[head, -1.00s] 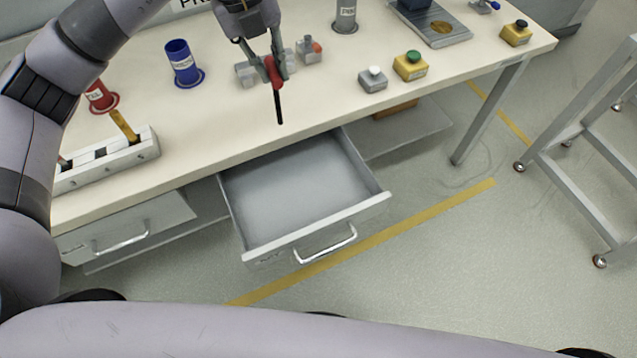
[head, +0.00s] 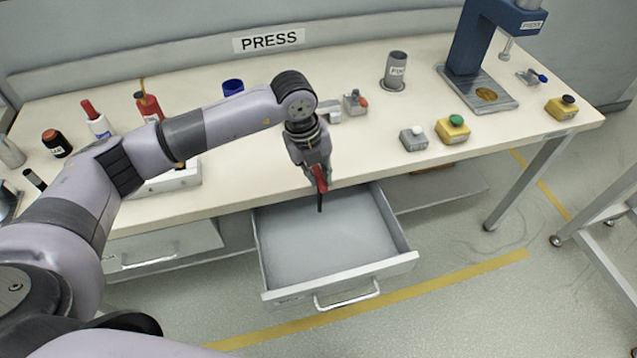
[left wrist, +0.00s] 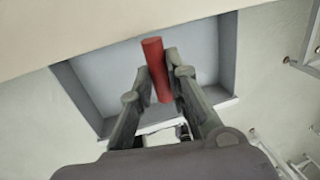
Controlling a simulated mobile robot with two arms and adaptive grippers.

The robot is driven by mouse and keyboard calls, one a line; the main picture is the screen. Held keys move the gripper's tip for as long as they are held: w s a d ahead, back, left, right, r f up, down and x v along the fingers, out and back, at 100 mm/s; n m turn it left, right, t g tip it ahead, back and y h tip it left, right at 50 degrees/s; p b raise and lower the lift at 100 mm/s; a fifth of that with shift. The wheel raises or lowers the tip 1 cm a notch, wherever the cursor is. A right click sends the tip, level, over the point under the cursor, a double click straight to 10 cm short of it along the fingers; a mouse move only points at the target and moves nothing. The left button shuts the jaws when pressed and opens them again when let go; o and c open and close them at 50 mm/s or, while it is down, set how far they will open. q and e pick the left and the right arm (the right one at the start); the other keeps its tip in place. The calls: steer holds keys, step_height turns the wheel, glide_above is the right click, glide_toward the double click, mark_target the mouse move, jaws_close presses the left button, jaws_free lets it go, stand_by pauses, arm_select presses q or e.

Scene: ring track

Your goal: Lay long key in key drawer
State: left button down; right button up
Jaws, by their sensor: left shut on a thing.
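My left gripper (head: 316,172) is shut on the long key (head: 320,183), which has a red handle and a thin dark shaft pointing down. In the left wrist view the red handle (left wrist: 155,68) sits between the two fingers (left wrist: 157,85). The key drawer (head: 338,284) is pulled open under the bench front and looks empty. The gripper and key are over the back part of the drawer, near the bench edge. In the head view the shaft's lower end shows against the drawer floor; its exact height is hard to tell. My right gripper is not in view.
The white bench (head: 225,196) stands behind the drawer. Grey and yellow button boxes (head: 453,130), a grey cup (head: 395,72) and a blue press (head: 470,45) stand on top. A metal frame (head: 600,235) is at the right.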

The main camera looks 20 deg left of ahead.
arm_select(q)
step_height(320, 180, down, 4)
steer(key=shift+f, duration=0.1)
steer(key=shift+f, duration=0.15)
steer(key=c, duration=1.5)
jaws_free()
steer(key=shift+c, duration=0.2)
step_height(320, 180, up, 12)
steer(key=s+a+b, duration=0.1)
steer(key=a, duration=0.1)
steer(key=shift+s, duration=0.25)
